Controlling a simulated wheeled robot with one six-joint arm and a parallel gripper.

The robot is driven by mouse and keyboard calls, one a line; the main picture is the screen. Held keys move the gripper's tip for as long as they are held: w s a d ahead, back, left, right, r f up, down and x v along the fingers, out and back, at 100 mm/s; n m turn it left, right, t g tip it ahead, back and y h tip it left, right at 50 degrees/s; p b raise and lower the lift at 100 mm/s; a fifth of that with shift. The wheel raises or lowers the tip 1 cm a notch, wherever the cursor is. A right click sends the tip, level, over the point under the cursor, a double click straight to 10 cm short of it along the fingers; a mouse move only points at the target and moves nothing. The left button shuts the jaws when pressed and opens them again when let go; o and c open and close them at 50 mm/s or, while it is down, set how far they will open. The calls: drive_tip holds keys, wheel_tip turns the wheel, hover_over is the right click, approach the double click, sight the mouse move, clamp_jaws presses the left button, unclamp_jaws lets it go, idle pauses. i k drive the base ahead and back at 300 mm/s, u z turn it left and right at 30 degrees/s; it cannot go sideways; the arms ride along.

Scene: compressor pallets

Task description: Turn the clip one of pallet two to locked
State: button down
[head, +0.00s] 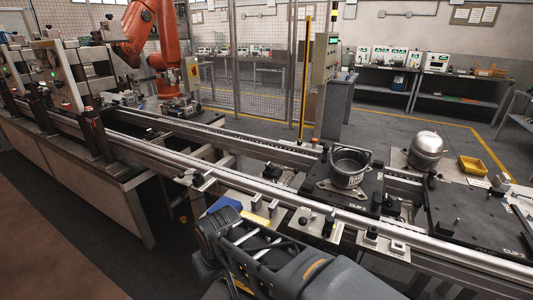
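A dark pallet (368,201) sits on the conveyor right of the middle. It bears an open metal compressor shell (350,166) on a flanged base. A second dark pallet (470,222) lies at the right edge, with small knobs and pale lettering that seems to read CLIP. I cannot tell which is pallet two. Small clip-like parts are near the pallets, but their lock state is too small to read. My dark grey arm crosses the bottom foreground, left of and below the pallets. I cannot make out my gripper's fingers.
The metal conveyor rail (270,189) runs between my arm and the pallets. A metal dome (426,150) and yellow tray (473,166) stand behind them. An orange robot (140,35) is at the back left. A yellow post (305,75) stands behind the conveyor.

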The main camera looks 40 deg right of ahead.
sight(325, 148)
drive_tip(key=u, duration=1.1)
drive_tip(key=k, duration=0.8)
drive_tip(key=z, duration=1)
drive_tip(key=i, duration=0.95)
drive_tip(key=u, duration=0.05)
